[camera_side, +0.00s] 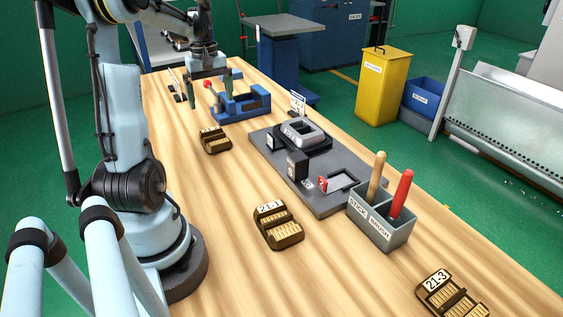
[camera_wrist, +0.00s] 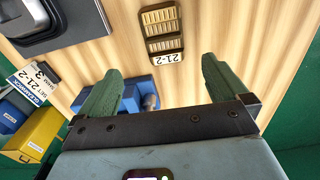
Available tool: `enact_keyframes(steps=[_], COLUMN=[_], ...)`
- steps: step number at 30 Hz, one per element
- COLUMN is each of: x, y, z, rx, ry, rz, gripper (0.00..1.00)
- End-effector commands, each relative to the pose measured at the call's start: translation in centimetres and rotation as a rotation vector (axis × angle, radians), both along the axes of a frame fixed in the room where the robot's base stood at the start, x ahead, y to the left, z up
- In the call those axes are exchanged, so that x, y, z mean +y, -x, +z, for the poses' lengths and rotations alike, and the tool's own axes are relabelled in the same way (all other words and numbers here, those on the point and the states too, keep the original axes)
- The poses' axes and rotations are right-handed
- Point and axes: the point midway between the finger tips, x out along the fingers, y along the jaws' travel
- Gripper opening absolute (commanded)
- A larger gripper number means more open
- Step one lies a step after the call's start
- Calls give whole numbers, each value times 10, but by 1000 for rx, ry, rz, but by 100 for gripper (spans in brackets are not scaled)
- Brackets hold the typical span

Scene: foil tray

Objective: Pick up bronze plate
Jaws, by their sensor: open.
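Three bronze plates with ridged faces lie on the wooden bench. Plate 21-2 (camera_side: 215,140) is the farthest, plate 21-1 (camera_side: 278,224) is in the middle, and plate 21-3 (camera_side: 450,295) is nearest the camera, cut by the frame's bottom edge. My gripper (camera_side: 210,99) is open and empty, raised over the far part of the bench by the blue vise. In the wrist view, plate 21-2 (camera_wrist: 163,32) lies beyond my open green fingers (camera_wrist: 160,72), apart from them. The other two plates are outside that view.
A blue vise (camera_side: 256,104) with a red-knobbed handle stands near my gripper. A dark grey base plate (camera_side: 332,205) carries a grey form. A sign (camera_wrist: 28,76) reads "SET 21-2". A grey box (camera_side: 366,228) holds a stick and a brush. Bare wood surrounds the plates.

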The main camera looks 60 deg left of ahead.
Motion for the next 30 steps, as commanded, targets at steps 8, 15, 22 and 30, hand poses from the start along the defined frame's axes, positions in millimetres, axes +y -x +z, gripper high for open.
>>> enact_keyframes(steps=[8,15,22,30], x=[4,3,3,3], y=[3,3,3,6], z=[-31,-63,-76,-111], rx=[4,3,3,3], ry=[6,5,5,5], rz=[15,14,13,13], gripper=[100,100,100,100])
